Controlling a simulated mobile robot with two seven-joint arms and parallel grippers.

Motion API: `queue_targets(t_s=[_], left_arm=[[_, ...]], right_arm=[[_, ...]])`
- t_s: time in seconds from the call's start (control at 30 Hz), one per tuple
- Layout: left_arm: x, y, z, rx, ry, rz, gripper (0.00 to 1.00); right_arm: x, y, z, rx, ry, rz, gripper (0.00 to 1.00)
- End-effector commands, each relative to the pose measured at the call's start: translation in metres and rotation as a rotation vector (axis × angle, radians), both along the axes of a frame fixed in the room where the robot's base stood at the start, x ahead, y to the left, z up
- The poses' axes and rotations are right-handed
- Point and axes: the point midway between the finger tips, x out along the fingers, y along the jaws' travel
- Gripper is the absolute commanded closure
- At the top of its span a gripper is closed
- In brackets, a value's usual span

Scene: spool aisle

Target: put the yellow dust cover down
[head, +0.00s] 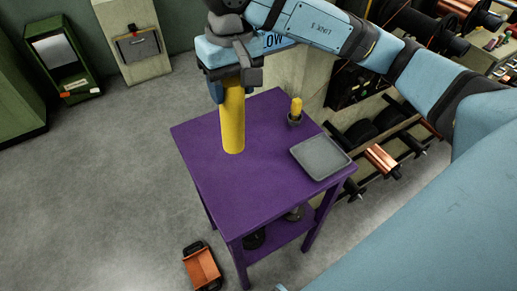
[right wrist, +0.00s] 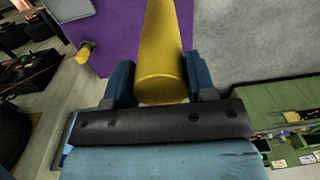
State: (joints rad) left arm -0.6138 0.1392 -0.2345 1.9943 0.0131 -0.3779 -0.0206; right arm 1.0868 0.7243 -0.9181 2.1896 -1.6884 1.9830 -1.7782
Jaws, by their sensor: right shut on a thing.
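The yellow dust cover (head: 232,122) is a tall, plain cylinder, held upright over the purple table (head: 215,180) near its back left part. My right gripper (head: 232,88) is shut around its upper end. In the right wrist view the dust cover (right wrist: 163,60) lies between the two dark blue fingers (right wrist: 155,88), and the purple table (right wrist: 105,30) shows beyond it. I cannot tell whether its lower end touches the tabletop or hangs just above it. My left gripper is not in view.
A grey tray (head: 320,157) lies on the table's right side. A small yellow-topped piece (head: 296,106) stands in a dark holder at the back corner. The table's front left is clear. An orange bin (head: 202,268) sits on the floor in front; spool racks (head: 380,155) stand at right.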

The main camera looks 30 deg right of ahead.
Motion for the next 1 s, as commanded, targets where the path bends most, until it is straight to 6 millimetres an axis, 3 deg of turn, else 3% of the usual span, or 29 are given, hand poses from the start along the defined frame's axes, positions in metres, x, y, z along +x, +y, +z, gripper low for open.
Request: queue_targets(t_s=[0.17, 0.27, 0.7, 0.8, 1.0], left_arm=[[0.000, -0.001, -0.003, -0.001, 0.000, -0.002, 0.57], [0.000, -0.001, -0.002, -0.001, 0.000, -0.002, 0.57], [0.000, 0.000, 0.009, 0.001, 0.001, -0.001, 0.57], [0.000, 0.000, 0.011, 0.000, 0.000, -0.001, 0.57], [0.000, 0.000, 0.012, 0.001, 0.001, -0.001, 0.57]], right_arm=[[-0.004, -0.017, -0.002, -0.048, 0.006, -0.015, 0.78], [-0.005, -0.017, -0.019, -0.048, 0.011, -0.015, 0.78], [-0.005, -0.017, -0.128, -0.047, 0.010, -0.016, 0.78], [-0.005, -0.017, -0.144, -0.046, 0.008, -0.016, 0.78], [-0.004, -0.017, -0.159, -0.045, 0.004, -0.015, 0.78]])
